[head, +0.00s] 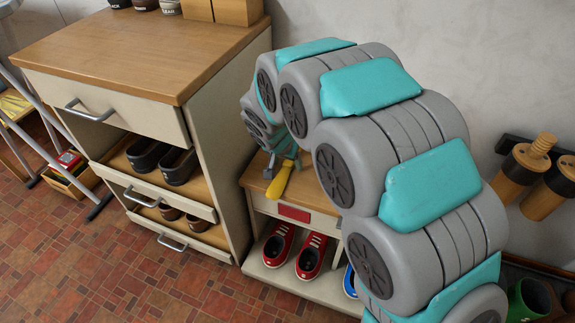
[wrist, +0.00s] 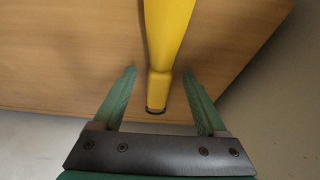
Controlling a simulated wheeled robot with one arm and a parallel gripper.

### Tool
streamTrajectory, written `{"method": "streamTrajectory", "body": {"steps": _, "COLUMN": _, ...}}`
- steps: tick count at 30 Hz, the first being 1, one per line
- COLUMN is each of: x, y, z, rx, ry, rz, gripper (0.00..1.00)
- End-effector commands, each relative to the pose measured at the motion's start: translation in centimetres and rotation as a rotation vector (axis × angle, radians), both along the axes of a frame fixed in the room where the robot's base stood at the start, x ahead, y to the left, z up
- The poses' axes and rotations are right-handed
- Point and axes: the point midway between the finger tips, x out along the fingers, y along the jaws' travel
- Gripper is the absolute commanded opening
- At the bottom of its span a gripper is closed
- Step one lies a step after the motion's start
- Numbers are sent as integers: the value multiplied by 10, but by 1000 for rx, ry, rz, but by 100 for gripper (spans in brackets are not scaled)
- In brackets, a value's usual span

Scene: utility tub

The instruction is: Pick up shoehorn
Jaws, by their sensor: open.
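The yellow shoehorn (head: 281,179) lies on the small wooden-topped bench (head: 320,197), its near end at the bench's front edge in the head view. In the wrist view the yellow shoehorn (wrist: 165,40) runs from the top edge down to a dark-rimmed end between my fingers. My gripper (wrist: 160,74) is open, with one green finger on each side of the shoehorn and a visible gap to both. In the head view my gripper (head: 284,160) is at the shoehorn's far part, partly hidden by my arm. Whether the fingers touch the wood is unclear.
Red shoes (head: 295,248) stand on the shelf under the bench, with a blue shoe beside them. A taller cabinet (head: 150,60) with open drawers holding dark shoes stands close on the left. The wall (head: 440,60) is behind my arm.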

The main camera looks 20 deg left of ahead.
Motion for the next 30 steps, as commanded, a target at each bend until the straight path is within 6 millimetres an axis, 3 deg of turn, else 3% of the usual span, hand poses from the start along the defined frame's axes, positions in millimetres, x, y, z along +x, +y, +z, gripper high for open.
{"method": "streamTrajectory", "body": {"steps": 4, "x": 0, "y": 0, "z": 0, "rx": 1, "ry": -1, "rz": -1, "gripper": 75}}
{"method": "streamTrajectory", "body": {"steps": 24, "x": 0, "y": 0, "z": 0, "rx": 1, "ry": 0, "rz": -1, "gripper": 0}}
{"method": "streamTrajectory", "body": {"steps": 30, "x": 0, "y": 0, "z": 0, "rx": 1, "ry": 0, "rz": -1, "gripper": 0}}
